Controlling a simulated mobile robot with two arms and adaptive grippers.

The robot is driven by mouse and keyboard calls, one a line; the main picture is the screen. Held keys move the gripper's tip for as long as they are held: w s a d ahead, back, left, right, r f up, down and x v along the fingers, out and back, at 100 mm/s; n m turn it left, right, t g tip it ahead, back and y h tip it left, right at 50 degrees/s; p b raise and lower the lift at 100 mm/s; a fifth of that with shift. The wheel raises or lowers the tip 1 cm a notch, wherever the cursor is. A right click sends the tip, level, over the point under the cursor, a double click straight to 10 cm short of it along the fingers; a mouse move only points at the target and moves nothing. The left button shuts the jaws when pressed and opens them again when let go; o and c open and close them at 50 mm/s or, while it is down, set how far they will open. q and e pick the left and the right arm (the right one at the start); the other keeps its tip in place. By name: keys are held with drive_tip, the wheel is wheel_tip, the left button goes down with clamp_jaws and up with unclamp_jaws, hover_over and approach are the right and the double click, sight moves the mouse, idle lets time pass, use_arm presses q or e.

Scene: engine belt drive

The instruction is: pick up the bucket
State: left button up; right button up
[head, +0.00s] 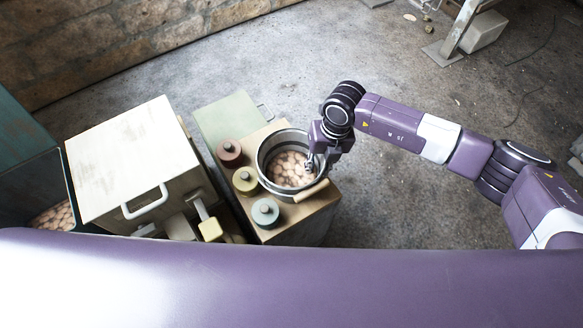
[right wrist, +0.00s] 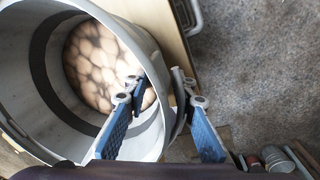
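The grey metal bucket (head: 283,139) stands upright on a tan-topped cabinet in the head view, with round tan lumps inside. A wooden handle grip (head: 311,190) lies at its front right rim. My right gripper (head: 314,161) is at the bucket's right rim, pointing down. In the right wrist view, the bucket (right wrist: 30,65) fills the left side. My right gripper's blue fingers (right wrist: 162,95) are spread, one inside the bucket and one outside, with the wall between them. A gap shows between the fingers, so it is open. My left gripper is not in view.
The cabinet (head: 318,207) also bears red (head: 229,152), yellow (head: 245,180) and teal (head: 265,212) round knobs close left of the bucket. A white-lidded box (head: 130,160) stands further left. The concrete floor (head: 400,210) to the right is mostly clear.

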drive_tip(key=shift+a+f, duration=0.25)
drive_tip(key=shift+f, duration=0.9)
clamp_jaws()
drive_tip(key=shift+r, duration=0.1)
